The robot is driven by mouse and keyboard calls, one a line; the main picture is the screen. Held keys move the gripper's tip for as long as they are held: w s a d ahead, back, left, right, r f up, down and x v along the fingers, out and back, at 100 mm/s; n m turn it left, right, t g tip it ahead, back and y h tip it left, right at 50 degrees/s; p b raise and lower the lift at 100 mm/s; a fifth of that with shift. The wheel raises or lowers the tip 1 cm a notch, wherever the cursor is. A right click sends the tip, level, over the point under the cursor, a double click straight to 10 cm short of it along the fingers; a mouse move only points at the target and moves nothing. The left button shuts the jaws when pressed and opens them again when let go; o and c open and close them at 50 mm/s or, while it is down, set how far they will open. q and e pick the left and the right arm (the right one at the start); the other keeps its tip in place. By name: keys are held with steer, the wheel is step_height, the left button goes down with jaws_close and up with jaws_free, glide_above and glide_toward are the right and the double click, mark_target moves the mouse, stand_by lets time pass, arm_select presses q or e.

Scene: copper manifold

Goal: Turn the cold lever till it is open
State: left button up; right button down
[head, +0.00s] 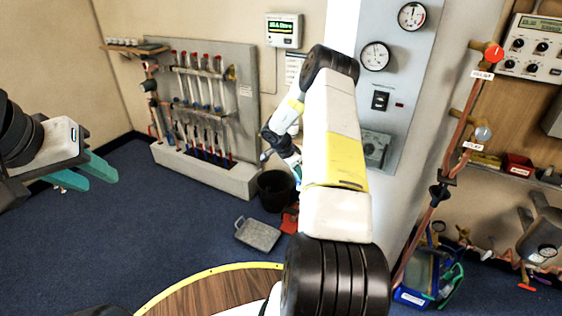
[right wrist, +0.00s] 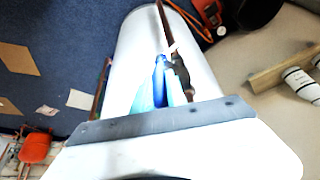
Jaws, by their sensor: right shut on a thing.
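My right gripper (right wrist: 164,92) is shut on a slim blue handle, the cold lever (right wrist: 160,72), in the right wrist view. The lever stands beside a copper pipe (right wrist: 165,22) with a dark fitting (right wrist: 182,76). How far it is turned I cannot tell. In the head view, my right arm bends over in the middle. My right gripper (head: 291,154) shows only in part behind it there, and the lever is hidden. My left gripper (head: 100,167) hangs at the left with its two teal fingers apart, empty.
A grey board with pipes (head: 246,90) stands at the back left. A black bin (head: 274,190), a grey pan (head: 257,234) and a red dustpan (head: 289,222) are on the floor. Copper pipes (head: 452,150) run up the right wall. A round wooden table (head: 215,293) is at the front.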

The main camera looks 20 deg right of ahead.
steer(key=c, duration=1.3)
jaws_free()
steer(key=shift+a, duration=0.1)
steer(key=shift+c, duration=0.2)
steer(key=v, duration=0.7)
steer(key=shift+r, duration=0.35)
steer(key=shift+w+a, duration=0.1)
